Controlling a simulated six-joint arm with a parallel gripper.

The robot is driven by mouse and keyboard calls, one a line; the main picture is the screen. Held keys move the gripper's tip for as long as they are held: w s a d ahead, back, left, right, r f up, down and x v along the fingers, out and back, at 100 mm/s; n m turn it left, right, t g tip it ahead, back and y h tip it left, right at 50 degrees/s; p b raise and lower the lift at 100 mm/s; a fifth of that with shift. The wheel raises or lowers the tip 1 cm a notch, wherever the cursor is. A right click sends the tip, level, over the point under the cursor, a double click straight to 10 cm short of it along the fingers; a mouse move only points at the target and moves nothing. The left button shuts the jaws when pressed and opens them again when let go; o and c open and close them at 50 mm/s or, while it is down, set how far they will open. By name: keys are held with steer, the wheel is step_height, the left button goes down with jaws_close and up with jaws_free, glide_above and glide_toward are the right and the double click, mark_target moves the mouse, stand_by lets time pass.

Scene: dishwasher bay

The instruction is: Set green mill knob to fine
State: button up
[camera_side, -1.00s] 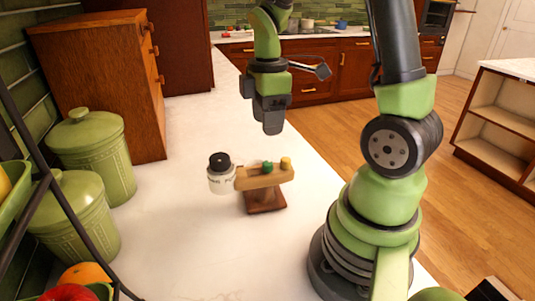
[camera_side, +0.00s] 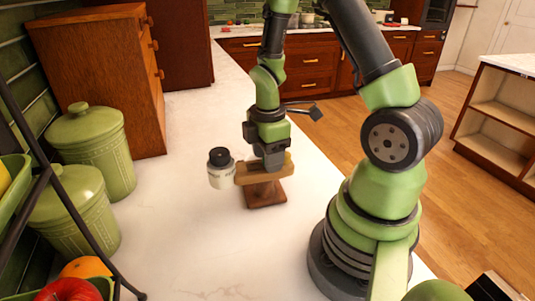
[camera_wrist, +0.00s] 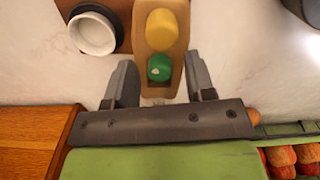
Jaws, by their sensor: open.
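The green knob (camera_wrist: 159,68) sits on top of a light wooden bar (camera_wrist: 160,90), beside a yellow knob (camera_wrist: 161,30). In the side view the bar (camera_side: 248,177) rests on a dark wooden base (camera_side: 265,195) on the counter. My gripper (camera_side: 271,162) is directly above the bar, pointing down, and hides the green knob there. In the wrist view my gripper (camera_wrist: 160,75) is open, with one finger on each side of the green knob and gaps visible. I cannot tell how far down the fingertips reach or what the knob's setting is.
Green canisters (camera_side: 95,150) and a wooden cabinet (camera_side: 100,80) are at the left. Fruit (camera_side: 70,288) is at the front left. The white counter (camera_side: 180,240) in front is clear.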

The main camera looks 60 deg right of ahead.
jaws_close()
steer(key=shift+m, duration=0.3)
steer(key=m, duration=0.4)
steer(key=shift+m, duration=2.3)
jaws_free()
